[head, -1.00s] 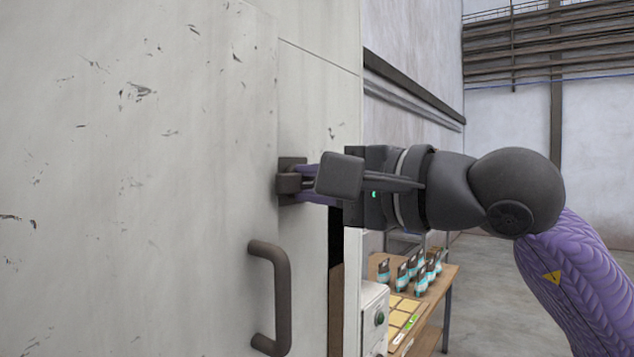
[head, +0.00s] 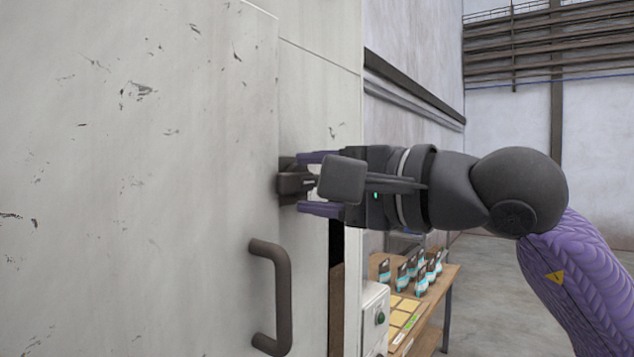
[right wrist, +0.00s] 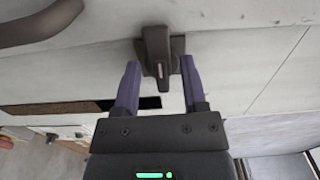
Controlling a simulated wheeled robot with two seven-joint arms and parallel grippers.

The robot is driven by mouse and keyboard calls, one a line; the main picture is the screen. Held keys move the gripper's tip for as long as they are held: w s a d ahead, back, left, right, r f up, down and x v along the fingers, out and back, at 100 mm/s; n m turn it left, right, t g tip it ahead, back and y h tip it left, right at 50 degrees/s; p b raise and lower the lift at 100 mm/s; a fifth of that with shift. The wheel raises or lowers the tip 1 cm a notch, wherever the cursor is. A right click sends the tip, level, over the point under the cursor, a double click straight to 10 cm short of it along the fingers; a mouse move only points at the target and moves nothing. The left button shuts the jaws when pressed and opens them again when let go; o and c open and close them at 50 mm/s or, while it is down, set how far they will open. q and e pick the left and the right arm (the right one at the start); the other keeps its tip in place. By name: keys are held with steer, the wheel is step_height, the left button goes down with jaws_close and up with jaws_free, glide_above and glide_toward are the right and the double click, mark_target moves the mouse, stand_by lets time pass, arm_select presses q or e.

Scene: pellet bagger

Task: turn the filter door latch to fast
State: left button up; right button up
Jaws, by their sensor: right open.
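The filter door (head: 140,180) is a large pale, scuffed panel on the left of the head view. Its dark latch (head: 289,183) sits at the door's right edge. In the right wrist view the latch (right wrist: 158,55) is a dark lever on a base plate, with its lever lying between the finger lines. My right gripper (head: 308,184) is open, its purple fingers spread above and below the latch. In the wrist view the fingers (right wrist: 160,80) stand on both sides of the lever, apart from it. Part of the latch is hidden behind my wrist camera housing. My left gripper is not in view.
A dark door handle (head: 283,300) sticks out below the latch. A white box with a green button (head: 376,318) stands at lower right, beside a wooden table (head: 440,300) with several small pouches. The floor at right is clear.

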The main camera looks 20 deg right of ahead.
steer(key=b+v, duration=0.2)
steer(key=v, duration=0.7)
steer(key=shift+s+d+b, duration=0.25)
steer(key=shift+s+b, duration=0.1)
